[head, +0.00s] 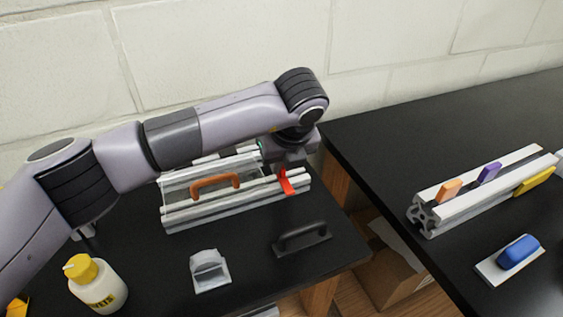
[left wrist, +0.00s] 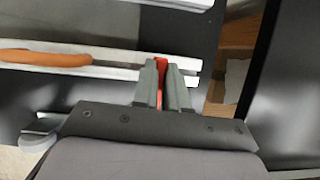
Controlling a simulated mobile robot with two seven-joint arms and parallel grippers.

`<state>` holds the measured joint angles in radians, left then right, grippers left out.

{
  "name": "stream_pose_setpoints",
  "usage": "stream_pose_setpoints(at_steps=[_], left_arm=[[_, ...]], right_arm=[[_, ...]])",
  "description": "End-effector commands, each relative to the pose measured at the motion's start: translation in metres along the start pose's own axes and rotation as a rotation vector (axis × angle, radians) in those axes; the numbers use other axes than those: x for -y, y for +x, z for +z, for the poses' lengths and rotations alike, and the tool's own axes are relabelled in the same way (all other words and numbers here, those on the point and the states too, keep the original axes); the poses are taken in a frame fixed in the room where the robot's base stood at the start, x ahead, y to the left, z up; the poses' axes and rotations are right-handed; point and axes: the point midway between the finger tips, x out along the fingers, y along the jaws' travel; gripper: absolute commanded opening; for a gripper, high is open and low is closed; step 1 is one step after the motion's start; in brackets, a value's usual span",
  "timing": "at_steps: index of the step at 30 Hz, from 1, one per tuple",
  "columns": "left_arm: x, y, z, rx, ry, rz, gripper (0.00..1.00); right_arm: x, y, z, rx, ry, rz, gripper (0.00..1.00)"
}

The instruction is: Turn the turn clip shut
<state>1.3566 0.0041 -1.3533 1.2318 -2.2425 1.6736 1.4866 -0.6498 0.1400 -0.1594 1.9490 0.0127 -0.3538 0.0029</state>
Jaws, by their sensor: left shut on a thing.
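The red turn clip (head: 287,184) sits on the front rail of the aluminium extrusion frame (head: 200,213), near its right end. It hangs slantwise over the rail's front face. My left gripper (head: 283,170) comes down on the clip from above and behind. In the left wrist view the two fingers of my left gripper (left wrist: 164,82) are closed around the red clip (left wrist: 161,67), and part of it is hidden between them. My right gripper is in neither view.
An orange handle (head: 215,182) stands on the frame left of the clip. A black handle (head: 302,239), a grey-white block (head: 209,270) and a yellow-capped bottle (head: 97,284) are in front. A second extrusion (head: 475,195) lies on the right table, beyond a gap.

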Motion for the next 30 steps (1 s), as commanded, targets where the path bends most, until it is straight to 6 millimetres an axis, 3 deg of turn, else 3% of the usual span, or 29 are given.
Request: stream_pose_setpoints(at_steps=[11, 30], left_arm=[[-0.002, 0.007, -0.003, -0.001, 0.250, -0.104, 0.00], [-0.005, 0.005, 0.000, -0.006, 0.810, -0.337, 0.00]], right_arm=[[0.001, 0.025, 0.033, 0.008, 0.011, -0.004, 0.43], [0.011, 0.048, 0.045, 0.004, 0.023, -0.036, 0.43]])
